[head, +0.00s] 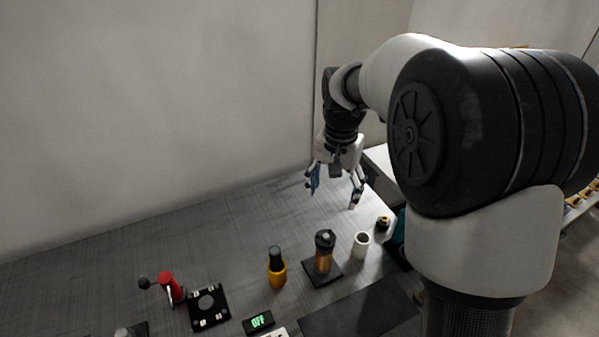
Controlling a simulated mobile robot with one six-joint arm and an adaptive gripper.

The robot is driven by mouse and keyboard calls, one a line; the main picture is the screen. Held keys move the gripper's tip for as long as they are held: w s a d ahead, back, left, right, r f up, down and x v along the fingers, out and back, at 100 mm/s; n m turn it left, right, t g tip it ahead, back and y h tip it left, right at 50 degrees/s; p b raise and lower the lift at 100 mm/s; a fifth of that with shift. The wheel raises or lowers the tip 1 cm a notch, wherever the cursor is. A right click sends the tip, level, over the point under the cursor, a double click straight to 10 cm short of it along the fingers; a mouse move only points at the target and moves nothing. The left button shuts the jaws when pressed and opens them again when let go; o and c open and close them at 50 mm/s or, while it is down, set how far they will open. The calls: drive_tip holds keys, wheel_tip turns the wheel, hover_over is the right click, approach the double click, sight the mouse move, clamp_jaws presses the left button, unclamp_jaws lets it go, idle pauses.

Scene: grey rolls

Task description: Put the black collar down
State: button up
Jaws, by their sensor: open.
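My gripper (334,192) is open above the back right of the grey table, with nothing visible between its fingers. A small dark round piece (383,222) with a yellow centre sits near the table's right edge, to the right of and below the gripper in the picture. A copper-coloured cylinder (323,262) stands upright on a dark square base, with a black ring-like top (325,238). I cannot tell for certain which of these two dark parts is the black collar. The gripper is apart from both.
A white hollow cylinder (361,245) and a yellow-and-black tool (277,270) stand nearby. A dark mat (360,307) lies in front. The table's back left is clear.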

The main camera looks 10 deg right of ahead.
drive_tip(key=w+f, duration=0.1)
drive_tip(key=b, duration=0.6)
approach(326, 235)
wheel_tip(326, 235, down, 10)
drive_tip(key=shift+w+f, duration=0.1)
drive_tip(key=shift+w, duration=0.05)
drive_tip(key=shift+c, duration=0.6)
drive_tip(key=shift+r, duration=0.2)
drive_tip(key=c, duration=1.4)
